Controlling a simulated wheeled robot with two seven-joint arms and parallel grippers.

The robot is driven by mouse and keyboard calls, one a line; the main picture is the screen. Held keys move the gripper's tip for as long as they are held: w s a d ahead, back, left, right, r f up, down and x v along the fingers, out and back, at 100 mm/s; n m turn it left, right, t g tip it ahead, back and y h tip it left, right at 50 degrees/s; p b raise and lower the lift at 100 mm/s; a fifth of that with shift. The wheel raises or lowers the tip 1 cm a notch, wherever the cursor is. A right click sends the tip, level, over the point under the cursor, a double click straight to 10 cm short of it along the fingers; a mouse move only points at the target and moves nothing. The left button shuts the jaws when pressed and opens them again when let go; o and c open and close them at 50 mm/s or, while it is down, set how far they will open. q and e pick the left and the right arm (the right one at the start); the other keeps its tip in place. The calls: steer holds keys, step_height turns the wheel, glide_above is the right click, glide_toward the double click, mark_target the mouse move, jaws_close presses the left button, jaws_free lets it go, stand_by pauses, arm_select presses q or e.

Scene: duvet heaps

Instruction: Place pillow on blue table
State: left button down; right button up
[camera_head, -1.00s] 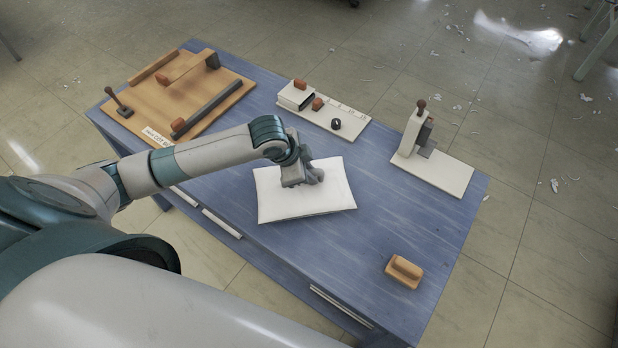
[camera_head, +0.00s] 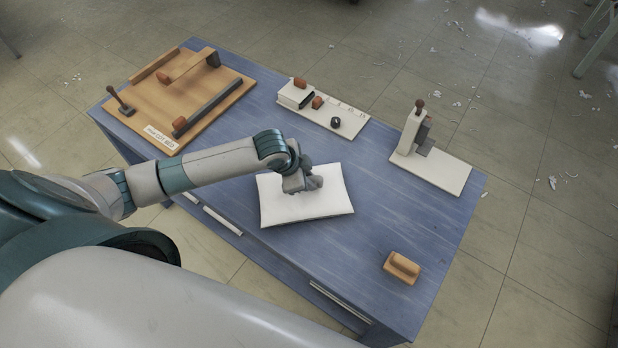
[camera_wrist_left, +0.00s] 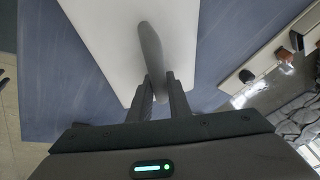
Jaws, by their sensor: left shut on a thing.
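The white pillow (camera_head: 306,205) is at the middle of the blue table (camera_head: 385,225), over its top; I cannot tell for sure whether its whole underside touches the surface. My left gripper (camera_head: 312,184) is at the pillow's upper middle part, with the arm reaching in from the left. In the left wrist view the gripper's two fingers (camera_wrist_left: 163,92) are shut on a raised fold of the pillow (camera_wrist_left: 110,40). The pillow's far side shows beyond the fingers. My right gripper is in neither current view.
A wooden board with bars (camera_head: 165,95) is at the table's back left. A white strip with small parts (camera_head: 322,112) is at the back, and a white stand (camera_head: 440,168) at the right. A wooden block (camera_head: 402,268) lies near the front right.

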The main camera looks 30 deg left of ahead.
mark_target(295, 197)
arm_select(q)
steer(key=c, duration=1.7)
jaws_free()
steer(key=shift+o, duration=0.2)
steer(key=shift+r, duration=0.1)
steer(key=b+v, duration=0.2)
steer(key=v, duration=1)
steer(key=shift+b, duration=0.4)
